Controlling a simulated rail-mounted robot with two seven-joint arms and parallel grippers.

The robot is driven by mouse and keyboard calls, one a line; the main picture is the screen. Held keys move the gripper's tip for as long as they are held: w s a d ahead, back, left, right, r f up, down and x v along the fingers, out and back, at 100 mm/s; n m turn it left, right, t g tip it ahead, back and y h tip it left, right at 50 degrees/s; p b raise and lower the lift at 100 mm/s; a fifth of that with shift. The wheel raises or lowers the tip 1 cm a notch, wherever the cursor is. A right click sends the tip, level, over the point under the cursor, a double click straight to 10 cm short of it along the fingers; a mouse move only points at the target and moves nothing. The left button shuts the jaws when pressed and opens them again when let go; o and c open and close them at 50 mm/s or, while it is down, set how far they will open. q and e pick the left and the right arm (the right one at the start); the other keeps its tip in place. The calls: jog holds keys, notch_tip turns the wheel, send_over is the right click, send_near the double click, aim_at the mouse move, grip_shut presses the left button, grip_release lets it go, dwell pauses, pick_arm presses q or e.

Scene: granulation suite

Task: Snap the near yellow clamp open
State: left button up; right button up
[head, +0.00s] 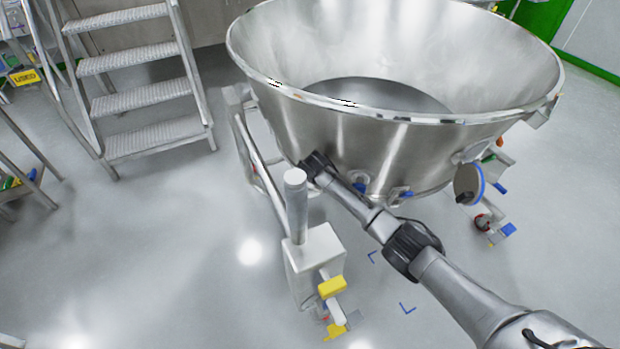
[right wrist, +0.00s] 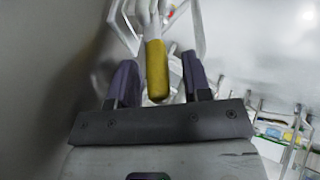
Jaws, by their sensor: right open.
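A yellow clamp handle (right wrist: 157,70) shows in the right wrist view, hanging from a pale metal fitting. My right gripper (right wrist: 158,66) is open, with one dark finger on each side of the handle. I see gaps between the handle and the fingers, so it does not look gripped. In the head view my right arm reaches in from the lower right to the near left wall of the big steel bowl (head: 400,155). The fingers and this handle are hidden there. My left gripper is not in view.
A wheeled frame carries the bowl; its near-left post (head: 296,215) stands beside my right arm. A yellow pedal-like part (head: 331,287) is low on it. Metal steps (head: 150,95) stand at the back left.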

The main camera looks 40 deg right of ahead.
jog(key=shift+f, duration=0.1)
jog(key=shift+c, duration=0.4)
grip_shut()
